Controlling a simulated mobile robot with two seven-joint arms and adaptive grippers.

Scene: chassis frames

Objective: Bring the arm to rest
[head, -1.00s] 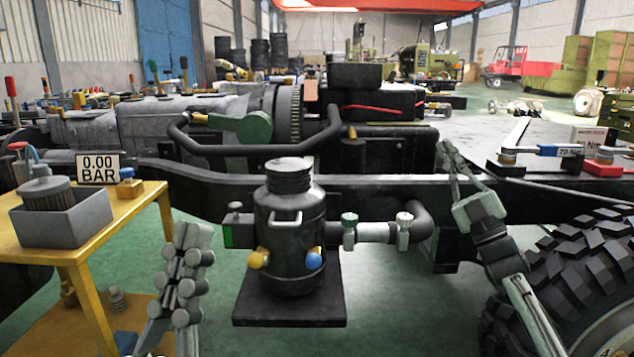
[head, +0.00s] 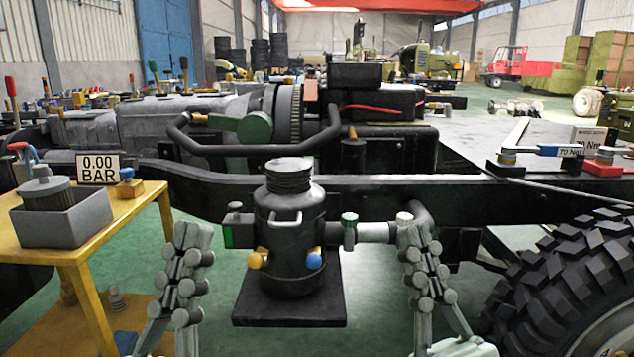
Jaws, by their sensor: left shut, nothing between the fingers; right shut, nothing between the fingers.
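My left gripper (head: 192,236) points up at the lower left, in front of the floor and beside the black canister. It is shut and empty. My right gripper (head: 415,238) points up in much the same pose at the lower right of centre, and it is also shut and empty. Its tip overlaps the right end of the pipe in the picture; I cannot tell the gap, and part of the pipe is hidden behind it. The black canister (head: 290,225) stands upright between the two grippers, on a dark plate (head: 290,312).
The black chassis rail (head: 390,195) runs across behind the canister. A large tyre (head: 575,285) is at the lower right. A yellow table (head: 120,215) with a grey bin (head: 65,222) and a 0.00 BAR display (head: 98,169) is at the left. Green floor shows between them.

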